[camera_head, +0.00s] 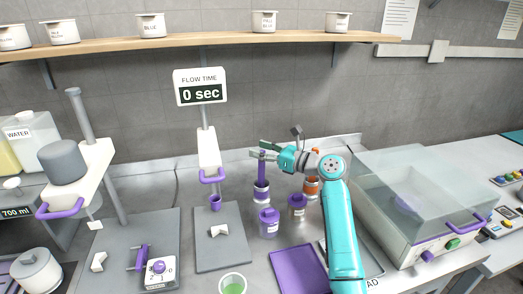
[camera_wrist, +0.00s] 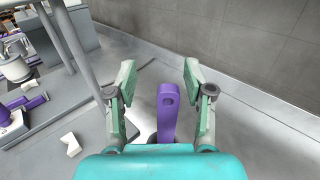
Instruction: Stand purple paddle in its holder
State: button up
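The purple paddle (camera_head: 261,168) stands upright, its lower end in a small white-and-purple holder (camera_head: 261,191) on the bench. In the wrist view the paddle (camera_wrist: 167,115) is a flat purple bar with a small hole near its top. My gripper (camera_head: 257,149) is at the paddle's top end. In the wrist view my gripper (camera_wrist: 160,75) is open, with one finger on each side of the paddle and a gap on both sides. The paddle's lower end and the holder's inside are hidden.
An orange-banded holder (camera_head: 311,186) stands right of the purple one. Purple-lidded jars (camera_head: 269,224) stand in front. A purple mat (camera_head: 298,270) lies at the front, and a clear-lidded machine (camera_head: 410,205) is at the right. A dispenser stand (camera_head: 222,240) is at the left.

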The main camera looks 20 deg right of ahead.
notch_tip(320, 180, up, 10)
dwell(0.6)
jog(key=shift+f, duration=0.1)
dwell(0.6)
